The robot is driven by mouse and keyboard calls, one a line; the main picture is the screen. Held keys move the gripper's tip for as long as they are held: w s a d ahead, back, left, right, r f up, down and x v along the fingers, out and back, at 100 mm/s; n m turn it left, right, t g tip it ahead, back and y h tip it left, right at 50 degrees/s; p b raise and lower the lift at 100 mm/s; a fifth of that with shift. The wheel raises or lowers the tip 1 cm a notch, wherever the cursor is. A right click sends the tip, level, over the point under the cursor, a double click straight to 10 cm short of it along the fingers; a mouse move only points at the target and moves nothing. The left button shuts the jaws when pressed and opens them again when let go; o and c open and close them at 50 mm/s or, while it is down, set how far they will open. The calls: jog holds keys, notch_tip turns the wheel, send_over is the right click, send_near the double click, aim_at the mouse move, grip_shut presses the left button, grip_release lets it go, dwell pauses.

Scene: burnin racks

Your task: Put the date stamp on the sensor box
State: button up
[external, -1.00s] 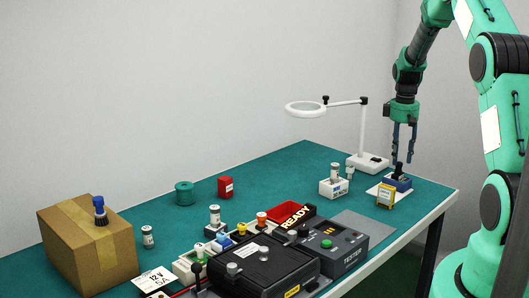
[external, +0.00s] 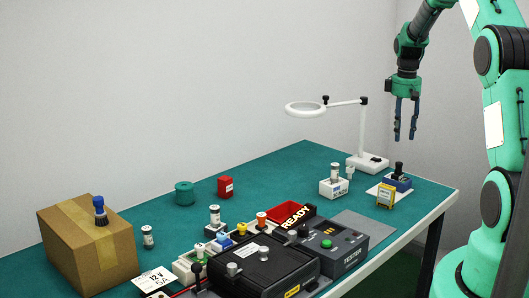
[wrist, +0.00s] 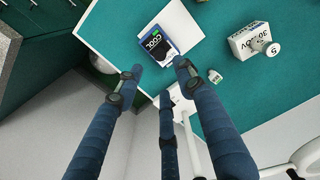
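My gripper (external: 404,137) hangs above the right end of the green table, its fingers apart with nothing between them. In the wrist view the open fingertips (wrist: 155,68) frame the lower side of a dark blue box (wrist: 152,50) with a white-lettered label. The same blue box (external: 402,184) stands on a white sheet below my gripper in the external view, with a black upright knob (external: 398,169) over it. The knob may be the date stamp, but I cannot tell for certain. A blue-handled piece (external: 100,205) with a dark lower end stands on the cardboard carton (external: 55,233) at left.
A tester (external: 343,250) and a black case (external: 258,272) fill the front.

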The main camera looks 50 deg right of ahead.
dwell(0.4)
jog(key=s+a+r+t+h, duration=0.1)
jog(key=s+a+r, duration=0.1)
jog(key=a+r, duration=1.25)
jog(key=s+a+r+t, duration=0.1)
jog(key=a+r+t, duration=0.1)
jog(key=a+r, duration=1.25)
jog(key=s+a+t, duration=0.1)
jog(key=s+a, duration=0.4)
jog(key=a, duration=0.3)
jog(key=s+a, duration=0.5)
jog(key=a, duration=0.4)
jog(key=s+a, duration=0.4)
jog(key=s, duration=0.3)
jog(key=s+a+t+y, duration=0.1)
jog(key=s+a, duration=0.4)
jog(key=s, duration=0.1)
jog(key=shift+s+f+t, duration=0.3)
jog(key=shift+s+f, duration=0.05)
